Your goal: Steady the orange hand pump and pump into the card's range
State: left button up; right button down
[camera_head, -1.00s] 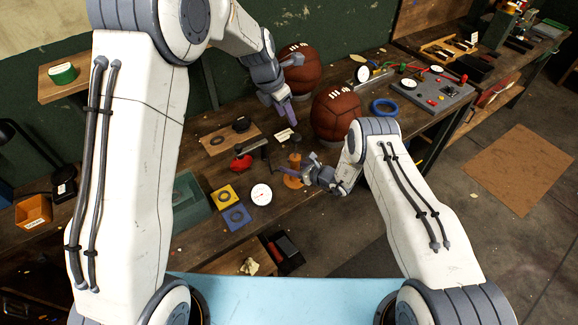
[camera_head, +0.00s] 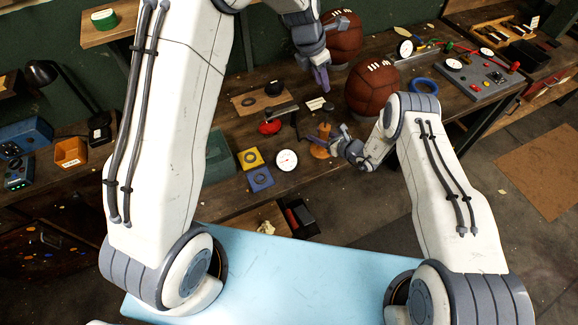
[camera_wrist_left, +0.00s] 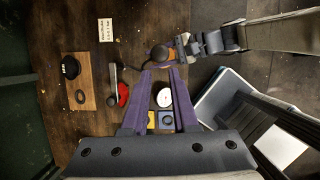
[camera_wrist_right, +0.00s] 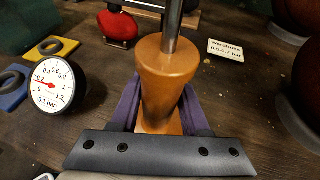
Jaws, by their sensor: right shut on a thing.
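The orange hand pump (camera_wrist_right: 167,80) stands upright on the bench, with a metal rod above its body and a dark round handle (camera_wrist_left: 159,53) on top. My right gripper (camera_head: 338,146) is shut around the pump's body. My left gripper (camera_head: 323,86) is open and empty above the bench near the pump; in the left wrist view the handle lies just beyond its fingertips. The white card (camera_wrist_right: 233,51) reads 0.5-0.7 bar; it lies behind the pump. The round gauge (camera_wrist_right: 56,84) has its red needle pointing left, below the 0.4 mark.
Two brown leather balls (camera_head: 372,89) sit right of and behind the pump. A red ball-like item (camera_head: 270,127) and yellow and blue pads (camera_head: 261,179) lie to its left. A blue ring (camera_head: 424,86) and a grey gauge panel (camera_head: 474,77) are farther right.

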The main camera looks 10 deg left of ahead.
aim_at(328, 105)
pick_arm(q)
jog(key=shift+d+m, duration=0.15)
jog(key=shift+m, duration=0.25)
grip_shut()
jog(key=shift+w+d+f+m+g+y, duration=0.15)
jog(key=shift+w+d+f+m+y, duration=0.7)
jog(key=shift+m, duration=2.15)
jog(key=shift+w+d+f+m+g+y, duration=0.15)
jog(key=shift+f+m+y, duration=0.35)
jog(key=shift+f+m, duration=1.7)
jog(key=shift+w+d+f+m+g+y, duration=0.3)
jog(key=shift+m+y, duration=0.35)
jog(key=shift+m, duration=3.15)
jog(key=shift+d, duration=0.1)
jog(key=shift+f, duration=4.1)
jog(key=shift+r, duration=3.05)
